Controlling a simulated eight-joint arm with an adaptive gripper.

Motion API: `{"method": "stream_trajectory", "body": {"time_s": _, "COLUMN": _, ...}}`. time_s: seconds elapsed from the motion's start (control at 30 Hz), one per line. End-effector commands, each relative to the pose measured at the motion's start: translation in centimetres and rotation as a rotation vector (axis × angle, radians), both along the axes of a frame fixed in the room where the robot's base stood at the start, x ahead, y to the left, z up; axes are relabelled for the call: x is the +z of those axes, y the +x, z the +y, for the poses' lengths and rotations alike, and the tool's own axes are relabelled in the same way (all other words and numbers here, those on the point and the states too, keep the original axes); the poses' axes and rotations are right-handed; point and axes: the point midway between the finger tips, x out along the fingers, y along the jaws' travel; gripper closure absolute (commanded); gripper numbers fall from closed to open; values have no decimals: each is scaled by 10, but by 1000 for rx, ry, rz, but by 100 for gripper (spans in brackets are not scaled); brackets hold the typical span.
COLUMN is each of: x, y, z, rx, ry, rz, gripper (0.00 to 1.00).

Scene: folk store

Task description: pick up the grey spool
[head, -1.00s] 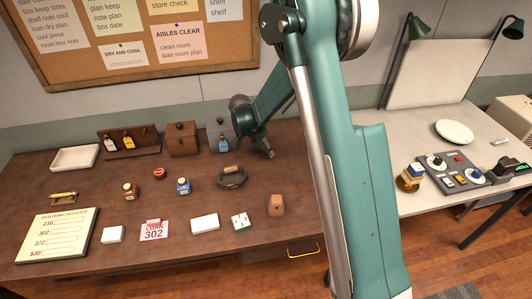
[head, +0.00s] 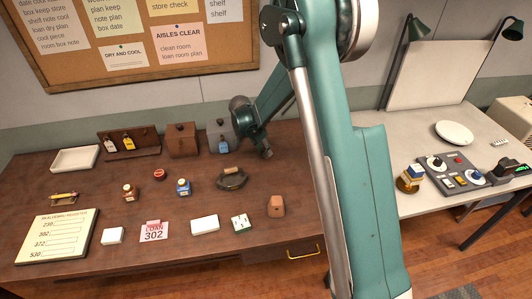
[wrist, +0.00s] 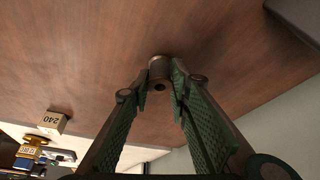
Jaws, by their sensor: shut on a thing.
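A small grey-brown spool (wrist: 159,70) with a dark hole in its end shows in the wrist view between the fingertips of my gripper (wrist: 160,84). The green ridged fingers close on it from both sides. In the head view my gripper (head: 264,150) is small and dark at the back right of the brown table, right of the grey box. The spool cannot be made out clearly there. I cannot tell whether the spool touches the table.
The wood around the spool is clear. A pale table (head: 420,130) stands at the right.

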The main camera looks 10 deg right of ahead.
Motion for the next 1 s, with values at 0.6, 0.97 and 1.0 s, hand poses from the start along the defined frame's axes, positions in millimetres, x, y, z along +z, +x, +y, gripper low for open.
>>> {"method": "stream_trajectory", "body": {"time_s": 0.6, "x": 46, "y": 0, "z": 0, "rx": 0, "ry": 0, "rz": 0, "gripper": 87}}
{"method": "stream_trajectory", "body": {"time_s": 0.97, "x": 92, "y": 0, "z": 0, "rx": 0, "ry": 0, "rz": 0, "gripper": 87}}
{"method": "stream_trajectory", "body": {"time_s": 1.0, "x": 95, "y": 0, "z": 0, "rx": 0, "ry": 0, "rz": 0, "gripper": 87}}
